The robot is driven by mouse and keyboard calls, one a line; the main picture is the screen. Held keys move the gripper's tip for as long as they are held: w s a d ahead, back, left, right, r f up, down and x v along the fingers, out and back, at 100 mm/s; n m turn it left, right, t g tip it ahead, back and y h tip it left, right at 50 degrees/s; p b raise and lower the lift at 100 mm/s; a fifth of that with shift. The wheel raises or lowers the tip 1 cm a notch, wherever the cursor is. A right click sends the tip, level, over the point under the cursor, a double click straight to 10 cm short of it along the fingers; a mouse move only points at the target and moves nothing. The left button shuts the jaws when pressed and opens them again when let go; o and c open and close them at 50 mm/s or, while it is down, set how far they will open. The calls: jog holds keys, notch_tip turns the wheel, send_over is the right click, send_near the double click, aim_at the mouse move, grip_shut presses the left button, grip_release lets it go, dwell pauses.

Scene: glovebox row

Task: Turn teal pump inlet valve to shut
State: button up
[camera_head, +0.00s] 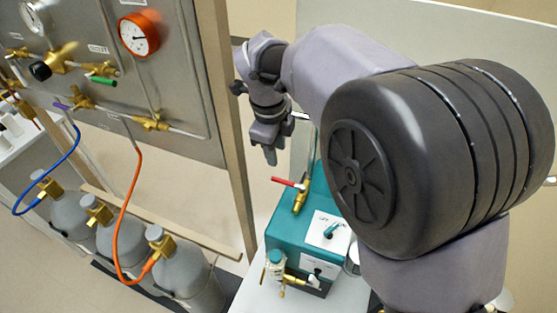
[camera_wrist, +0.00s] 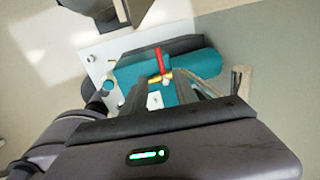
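The teal pump (camera_head: 285,232) stands on a white surface at the lower middle of the head view and also shows in the wrist view (camera_wrist: 198,66). On its top is a brass inlet valve (camera_head: 301,198) with a red lever (camera_head: 287,183). The lever sticks out to the left across the upright brass pipe in the head view. In the wrist view the red lever (camera_wrist: 160,58) lies above the brass fitting. My gripper (camera_head: 271,157) points down above and left of the valve, apart from it.
A grey gauge panel (camera_head: 90,80) with a wooden post (camera_head: 228,110) stands at left. Several grey cylinders (camera_head: 190,275) with blue and orange hoses stand below it. A small teal-capped bottle (camera_head: 276,264) and brass fitting are at the pump's front. My arm covers the right side.

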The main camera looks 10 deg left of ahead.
jog(key=r, duration=0.2)
jog(key=s+r, duration=0.1)
jog(key=r, duration=0.1)
jog(key=shift+a+r+p, duration=0.1)
jog(key=shift+r+p, duration=0.15)
jog(key=shift+p, duration=0.15)
jog(key=s+d+r+n+y+b, duration=0.1)
jog(key=s+d+r+n, duration=0.15)
jog(key=d, duration=0.35)
jog(key=s+d+r+n+b, duration=0.1)
jog(key=s+d+n+b, duration=0.15)
jog(key=d, duration=0.25)
jog(key=s+d+f+n+t+b, duration=0.1)
jog(key=s+d+f+n, duration=0.2)
jog(key=s+d+n, duration=0.2)
jog(key=s+d+f+n+t+y+b, duration=0.1)
jog(key=s+d+n, duration=0.4)
jog(key=s, duration=0.6)
notch_tip(320, 180, down, 2)
jog(key=shift+d+t, duration=0.8)
jog(key=shift+d, duration=0.25)
